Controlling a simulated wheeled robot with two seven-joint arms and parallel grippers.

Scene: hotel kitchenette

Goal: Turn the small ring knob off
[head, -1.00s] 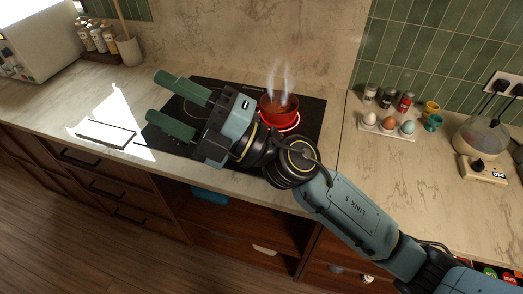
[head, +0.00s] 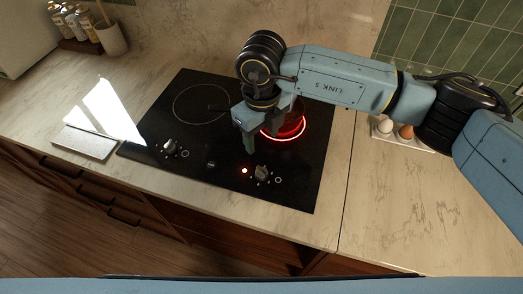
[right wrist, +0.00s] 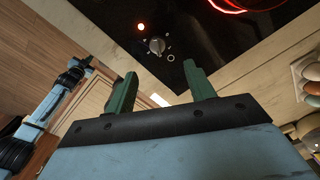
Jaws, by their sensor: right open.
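Two knobs sit at the hob's front edge. The right knob (head: 261,174), grey, has a lit red indicator light (head: 244,170) beside it. It also shows in the right wrist view (right wrist: 156,46), just beyond my fingertips. The left knob (head: 170,147) has no lit light that I see. My right gripper (head: 246,142) points down over the hob, above and behind the right knob. Its green fingers (right wrist: 160,87) are apart and empty. My left gripper is not in view.
The black glass hob (head: 190,165) has an unlit larger ring (head: 202,103) at its left. An egg tray (head: 405,141) stands on the right counter, partly behind my arm. Bottles and a utensil pot (head: 110,38) stand at back left.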

